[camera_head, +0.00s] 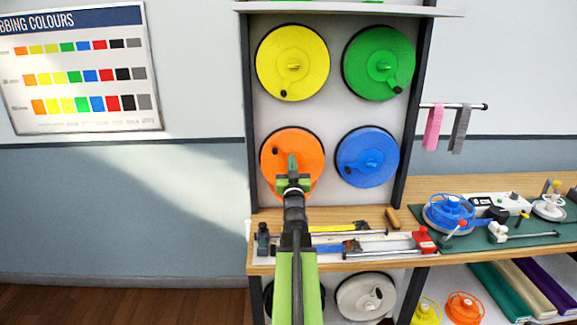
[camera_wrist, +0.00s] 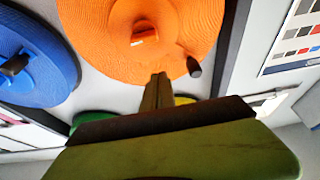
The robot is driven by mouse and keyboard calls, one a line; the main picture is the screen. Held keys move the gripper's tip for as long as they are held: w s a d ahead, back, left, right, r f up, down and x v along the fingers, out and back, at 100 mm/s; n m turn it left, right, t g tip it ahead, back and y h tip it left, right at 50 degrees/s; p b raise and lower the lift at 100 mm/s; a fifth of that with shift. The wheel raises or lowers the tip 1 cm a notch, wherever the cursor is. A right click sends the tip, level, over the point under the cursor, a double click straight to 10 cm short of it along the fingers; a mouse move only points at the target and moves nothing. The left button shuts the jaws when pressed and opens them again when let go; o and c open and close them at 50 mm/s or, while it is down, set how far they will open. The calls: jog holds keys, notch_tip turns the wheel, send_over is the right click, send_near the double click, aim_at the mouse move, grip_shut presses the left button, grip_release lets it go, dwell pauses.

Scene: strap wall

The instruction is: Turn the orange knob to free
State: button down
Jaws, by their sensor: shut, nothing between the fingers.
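The orange disc (camera_head: 305,145) is at the lower left of the wall rack's four coloured discs. In the wrist view the orange disc (camera_wrist: 95,35) fills the top, with a small orange knob (camera_wrist: 146,38) at its centre and a dark peg (camera_wrist: 194,67) nearer its edge. The dark peg (camera_head: 275,151) is left of centre in the head view, where my arm hides the central knob. My gripper (camera_head: 292,160) is in front of the disc. In the wrist view my gripper (camera_wrist: 159,78) is shut and empty, its tips below the knob in the picture. Contact with the disc cannot be told.
Yellow (camera_head: 310,60), green (camera_head: 365,60) and blue (camera_head: 375,150) discs share the rack. The bench (camera_head: 405,185) below holds tools and a red-ended rail (camera_head: 424,241). Pink and grey straps (camera_head: 433,128) hang at right. Wall to the left is clear below the colour chart (camera_head: 140,105).

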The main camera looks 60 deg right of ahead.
jog(key=shift+p+x, duration=0.3)
jog(key=shift+x, duration=0.9)
notch_tip(320, 180, down, 4)
jog(key=b, duration=0.4)
jog(key=shift+w+a, duration=0.1)
